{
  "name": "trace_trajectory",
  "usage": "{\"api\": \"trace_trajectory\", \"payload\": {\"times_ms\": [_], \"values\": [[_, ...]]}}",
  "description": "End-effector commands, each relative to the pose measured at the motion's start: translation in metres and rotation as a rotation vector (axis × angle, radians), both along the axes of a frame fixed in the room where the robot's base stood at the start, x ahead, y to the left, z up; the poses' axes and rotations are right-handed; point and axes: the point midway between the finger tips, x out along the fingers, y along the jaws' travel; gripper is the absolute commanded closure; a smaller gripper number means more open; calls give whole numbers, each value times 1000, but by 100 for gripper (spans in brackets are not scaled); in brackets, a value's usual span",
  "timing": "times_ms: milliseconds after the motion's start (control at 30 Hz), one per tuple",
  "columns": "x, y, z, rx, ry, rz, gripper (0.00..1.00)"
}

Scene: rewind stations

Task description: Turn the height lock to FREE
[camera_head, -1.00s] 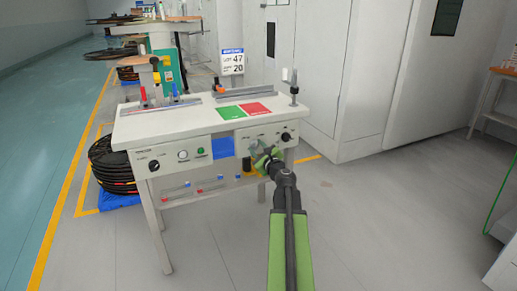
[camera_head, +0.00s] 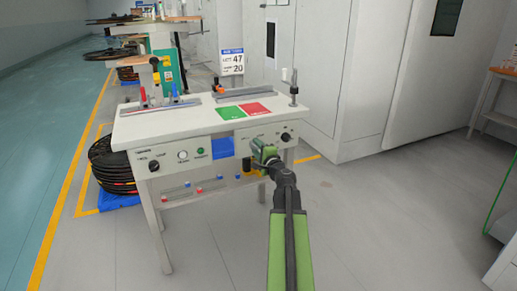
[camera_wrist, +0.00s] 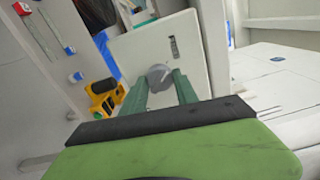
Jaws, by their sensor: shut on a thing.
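My gripper (camera_head: 262,152) is at the right front panel (camera_head: 268,133) of the white workbench. In the wrist view my gripper (camera_wrist: 159,80) has its two green fingers on either side of a small grey knob (camera_wrist: 158,73), shut on it. The knob stands out from a pale panel (camera_wrist: 150,45) that bears a dark label. I take this knob for the height lock. My gripper hides it in the head view. The lettering is too small to read, so I cannot tell which mark it points to.
A black knob (camera_head: 286,137) sits on the panel right of my gripper. A yellow and black part (camera_wrist: 103,97) is close to my left finger in the wrist view. The bench top (camera_head: 190,122) carries green and red mats. A cable coil (camera_head: 110,165) lies at left. Floor in front is clear.

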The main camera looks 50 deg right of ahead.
Motion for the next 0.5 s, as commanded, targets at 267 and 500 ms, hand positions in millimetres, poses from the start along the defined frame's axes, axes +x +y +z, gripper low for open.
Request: {"api": "trace_trajectory", "payload": {"times_ms": [267, 500], "values": [[-2, -2, -1, -93, 39, -5, 100], [-2, -2, -1, -117, 49, -5, 100]]}}
